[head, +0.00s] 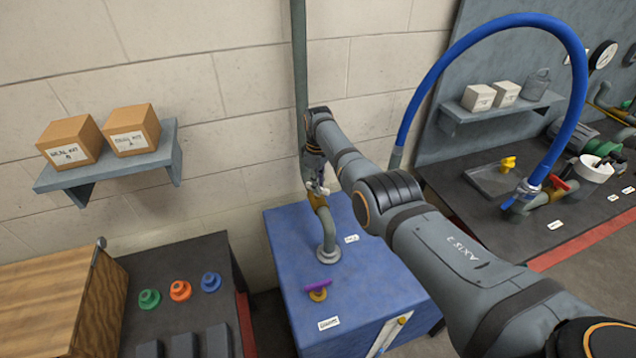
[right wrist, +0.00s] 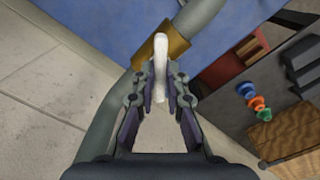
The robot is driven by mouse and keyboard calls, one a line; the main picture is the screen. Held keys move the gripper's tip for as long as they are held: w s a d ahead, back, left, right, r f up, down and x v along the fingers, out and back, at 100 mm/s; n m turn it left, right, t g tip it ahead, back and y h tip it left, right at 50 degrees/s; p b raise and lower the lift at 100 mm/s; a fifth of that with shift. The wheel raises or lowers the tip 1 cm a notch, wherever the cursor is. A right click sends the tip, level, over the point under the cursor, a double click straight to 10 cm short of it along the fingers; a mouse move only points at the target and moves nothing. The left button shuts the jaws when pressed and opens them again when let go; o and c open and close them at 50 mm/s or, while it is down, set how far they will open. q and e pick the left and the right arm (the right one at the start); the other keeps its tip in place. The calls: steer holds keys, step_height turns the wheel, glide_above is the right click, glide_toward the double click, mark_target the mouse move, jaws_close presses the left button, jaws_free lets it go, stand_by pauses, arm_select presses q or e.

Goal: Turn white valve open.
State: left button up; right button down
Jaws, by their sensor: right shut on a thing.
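The white valve handle (right wrist: 160,62) sits on a brass valve body (right wrist: 178,42) in a grey-green pipe. In the right wrist view the handle runs straight up the picture, at a slant to the pipe. My right gripper (right wrist: 161,90) is shut on the handle, with one finger on each side. In the head view my right gripper (head: 317,182) is at the pipe, just above the blue cabinet. There the brass body (head: 318,201) shows below it, and the handle is mostly hidden. My left gripper is in neither view.
The blue cabinet (head: 360,278) carries a purple-handled valve (head: 318,287). A shelf with two boxes (head: 100,143) is on the wall at left. Colored knobs (head: 180,290) stand on a dark bench. A blue hose (head: 500,22) arches over the right bench.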

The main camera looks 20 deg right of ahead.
steer(key=m, duration=0.4)
steer(key=shift+r+m, duration=0.1)
steer(key=shift+m, duration=0.2)
steer(key=shift+w+m, duration=0.1)
steer(key=shift+m, duration=1.7)
steer(key=c, duration=1.4)
jaws_free()
step_height(320, 180, up, 12)
steer(key=shift+f, duration=0.1)
